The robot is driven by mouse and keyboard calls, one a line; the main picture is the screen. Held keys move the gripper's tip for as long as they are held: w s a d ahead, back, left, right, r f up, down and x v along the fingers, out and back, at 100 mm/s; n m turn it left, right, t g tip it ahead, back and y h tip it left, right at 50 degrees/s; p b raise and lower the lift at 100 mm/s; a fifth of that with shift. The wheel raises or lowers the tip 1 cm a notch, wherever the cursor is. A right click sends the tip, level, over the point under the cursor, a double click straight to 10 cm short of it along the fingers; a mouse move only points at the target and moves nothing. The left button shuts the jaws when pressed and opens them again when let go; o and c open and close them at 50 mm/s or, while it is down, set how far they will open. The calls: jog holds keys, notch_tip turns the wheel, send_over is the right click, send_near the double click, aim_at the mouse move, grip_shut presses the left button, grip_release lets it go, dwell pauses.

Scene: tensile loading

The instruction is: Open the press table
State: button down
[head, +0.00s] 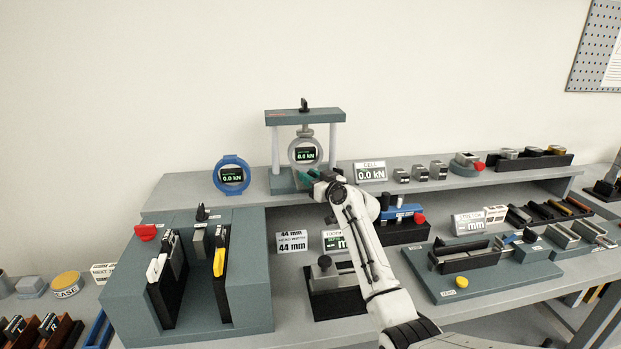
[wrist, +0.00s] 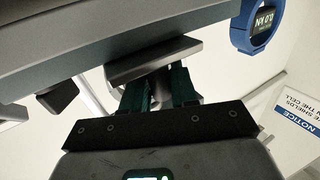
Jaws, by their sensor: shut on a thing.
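My gripper (head: 306,178), with green fingers, is low in the press, under the ring. In the wrist view, my gripper (wrist: 160,88) has its two green fingers up at a grey plate, which looks like the press table (wrist: 152,60). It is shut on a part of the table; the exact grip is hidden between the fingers.
A blue ring gauge (head: 231,175) stands on the shelf left of the press. A CELL display (head: 370,172) and grey blocks stand to the right.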

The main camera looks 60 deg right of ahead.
jog(key=s+a+p, duration=0.1)
jog(key=s+a, duration=0.7)
jog(key=a, duration=0.1)
jog(key=shift+a, duration=0.15)
dwell(0.5)
jog(key=c, duration=1)
grip_release()
jog(key=b+v, duration=0.2)
jog(key=v, duration=0.8)
jog(key=shift+s+a, duration=0.1)
jog(key=shift+s, duration=0.25)
